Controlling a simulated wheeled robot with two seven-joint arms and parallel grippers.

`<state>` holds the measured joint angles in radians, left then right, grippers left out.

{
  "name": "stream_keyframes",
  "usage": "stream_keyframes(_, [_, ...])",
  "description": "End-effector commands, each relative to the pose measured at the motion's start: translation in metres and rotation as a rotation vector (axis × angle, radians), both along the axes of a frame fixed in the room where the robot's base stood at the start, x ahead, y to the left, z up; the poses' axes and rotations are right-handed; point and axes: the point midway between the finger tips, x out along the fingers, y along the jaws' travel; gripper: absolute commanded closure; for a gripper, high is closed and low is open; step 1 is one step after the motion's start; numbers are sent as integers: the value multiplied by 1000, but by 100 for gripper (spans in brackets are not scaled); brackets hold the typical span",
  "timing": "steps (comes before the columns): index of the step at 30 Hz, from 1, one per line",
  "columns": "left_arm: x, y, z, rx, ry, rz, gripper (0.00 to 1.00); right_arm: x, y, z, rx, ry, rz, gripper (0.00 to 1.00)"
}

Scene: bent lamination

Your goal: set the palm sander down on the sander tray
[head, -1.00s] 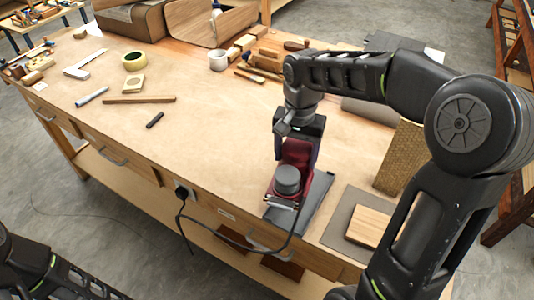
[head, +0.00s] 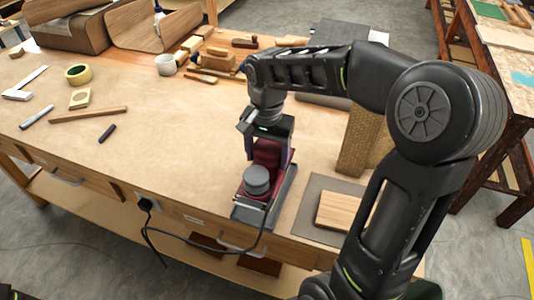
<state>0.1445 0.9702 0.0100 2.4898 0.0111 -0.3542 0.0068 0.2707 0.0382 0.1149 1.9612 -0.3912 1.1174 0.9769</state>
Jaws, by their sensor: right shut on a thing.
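The palm sander (head: 258,180) has a dark red body and a round grey knob at its front. My right gripper (head: 268,150) is shut on the sander's body from above. The sander is over the grey sander tray (head: 288,190), near the bench's front edge. The tray's edges show around it; I cannot tell whether the sander's base touches the tray. The sander's black cord hangs over the front edge to an outlet (head: 147,203). My left gripper is out of view.
A grey mat with a wooden block (head: 340,210) lies right of the tray. A tan textured block (head: 358,145) stands behind it. Tape (head: 78,74), a marker and a wood strip (head: 88,114) lie left. Planes and curved laminations fill the back. The bench middle is clear.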

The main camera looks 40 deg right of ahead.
Motion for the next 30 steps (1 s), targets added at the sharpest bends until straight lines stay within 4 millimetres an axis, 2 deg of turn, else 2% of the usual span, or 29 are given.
stream_keyframes(15, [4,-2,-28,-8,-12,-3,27,1,0,-40,-1,-4,0,96])
stream_keyframes(30, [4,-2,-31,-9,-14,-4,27,1,0,-45,-1,-4,0,96])
